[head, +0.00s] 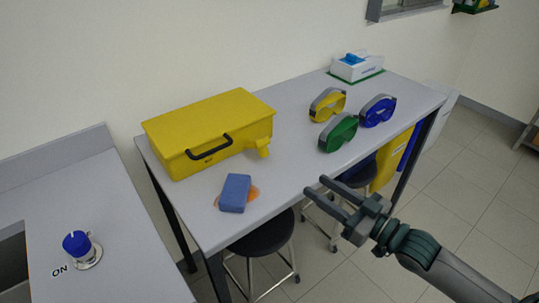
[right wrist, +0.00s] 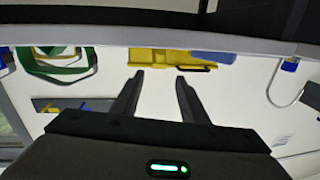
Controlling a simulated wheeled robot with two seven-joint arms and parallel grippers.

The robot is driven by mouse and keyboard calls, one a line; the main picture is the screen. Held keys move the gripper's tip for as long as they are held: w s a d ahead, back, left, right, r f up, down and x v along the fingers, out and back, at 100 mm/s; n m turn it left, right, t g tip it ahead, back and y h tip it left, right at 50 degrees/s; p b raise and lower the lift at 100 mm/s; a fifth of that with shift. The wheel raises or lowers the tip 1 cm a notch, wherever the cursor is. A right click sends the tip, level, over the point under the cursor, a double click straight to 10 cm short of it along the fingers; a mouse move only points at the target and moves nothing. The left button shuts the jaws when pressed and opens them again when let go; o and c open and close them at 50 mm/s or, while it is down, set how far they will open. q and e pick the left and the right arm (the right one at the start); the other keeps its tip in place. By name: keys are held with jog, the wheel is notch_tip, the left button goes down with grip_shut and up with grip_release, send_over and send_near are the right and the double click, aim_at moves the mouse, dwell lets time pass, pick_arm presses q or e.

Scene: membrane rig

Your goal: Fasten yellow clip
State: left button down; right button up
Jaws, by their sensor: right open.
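A yellow box (head: 209,130) with a black handle (head: 209,148) on its front sits on the grey table, its lid down. A yellow clip (head: 261,146) juts out at the right end of its front and looks unfastened. My right gripper (head: 316,186) is open and empty, in front of the table's front edge, to the right of and apart from the clip. In the right wrist view its two fingers (right wrist: 160,76) are spread, with the yellow box (right wrist: 147,57) beyond them; the clip is too small to tell there. My left gripper is not in view.
A blue sponge (head: 235,193) lies on an orange stain before the box. Stools (head: 264,238) are below. The table between box and goggles is clear.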

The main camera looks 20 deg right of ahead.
jog(key=shift+w+a, duration=0.1)
jog(key=shift+w, duration=0.05)
jog(key=p, duration=0.3)
send_near(267, 154)
jog(key=x, duration=0.7)
jog(key=shift+w+r, duration=0.1)
jog(key=shift+w, duration=0.15)
jog(key=shift+w+a, duration=0.35)
jog(key=shift+w, duration=0.1)
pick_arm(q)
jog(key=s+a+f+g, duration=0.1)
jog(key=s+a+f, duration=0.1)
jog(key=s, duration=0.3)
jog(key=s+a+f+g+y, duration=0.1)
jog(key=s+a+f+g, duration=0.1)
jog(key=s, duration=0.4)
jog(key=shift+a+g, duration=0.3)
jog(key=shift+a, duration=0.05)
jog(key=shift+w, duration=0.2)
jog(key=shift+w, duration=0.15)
pick_arm(e)
grip_shut()
